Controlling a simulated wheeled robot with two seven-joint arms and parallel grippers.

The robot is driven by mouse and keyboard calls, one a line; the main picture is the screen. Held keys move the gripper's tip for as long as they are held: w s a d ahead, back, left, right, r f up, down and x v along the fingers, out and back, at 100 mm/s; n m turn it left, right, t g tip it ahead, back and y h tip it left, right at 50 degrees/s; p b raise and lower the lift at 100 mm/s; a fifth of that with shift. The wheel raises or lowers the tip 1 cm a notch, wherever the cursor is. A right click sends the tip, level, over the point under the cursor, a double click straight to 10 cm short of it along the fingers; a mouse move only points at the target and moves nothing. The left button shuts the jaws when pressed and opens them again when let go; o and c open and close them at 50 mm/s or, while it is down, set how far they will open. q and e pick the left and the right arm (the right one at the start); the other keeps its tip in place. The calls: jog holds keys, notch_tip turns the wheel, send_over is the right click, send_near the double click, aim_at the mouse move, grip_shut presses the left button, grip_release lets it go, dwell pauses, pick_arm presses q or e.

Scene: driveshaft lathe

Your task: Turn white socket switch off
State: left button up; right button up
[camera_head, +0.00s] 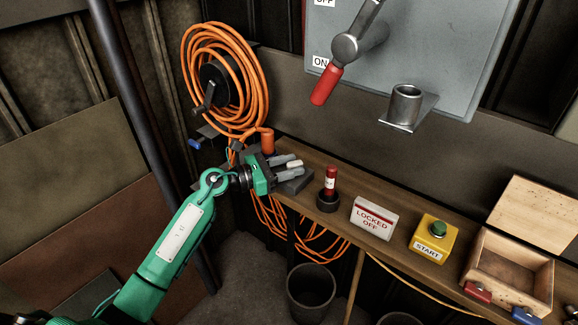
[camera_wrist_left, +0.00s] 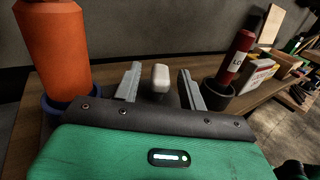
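A small whitish rounded block, which looks like the white socket switch (camera_wrist_left: 160,77), stands on the bench between the two grey fingers of my left gripper (camera_wrist_left: 160,72). It shows a gap to each finger, so the gripper is open around it and not clamped. In the head view the left gripper (camera_head: 297,166) reaches over the bench's left end, its fingers pointing right. The pale switch (camera_head: 294,164) shows between them. The base of the switch is mostly hidden, and I cannot read its on or off position. My right gripper is not in view.
An orange cylinder (camera_wrist_left: 51,48) stands close left of the gripper in a blue holder. A red cylinder (camera_head: 330,181) in a dark holder stands close right. A LOCKED OFF box (camera_head: 374,218), a START button (camera_head: 433,239) and a wooden box follow along the bench. Orange cable (camera_head: 227,75) hangs behind.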

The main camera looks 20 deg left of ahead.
pick_arm(q)
jog(key=shift+s+a, duration=0.1)
jog(key=shift+a, duration=0.1)
jog(key=b+v, duration=0.2)
jog(key=v, duration=1.1)
jog(key=shift+b, duration=0.4)
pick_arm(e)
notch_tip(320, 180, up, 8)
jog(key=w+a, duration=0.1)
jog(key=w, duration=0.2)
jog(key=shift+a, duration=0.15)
pick_arm(q)
jog(key=shift+s+a, duration=0.1)
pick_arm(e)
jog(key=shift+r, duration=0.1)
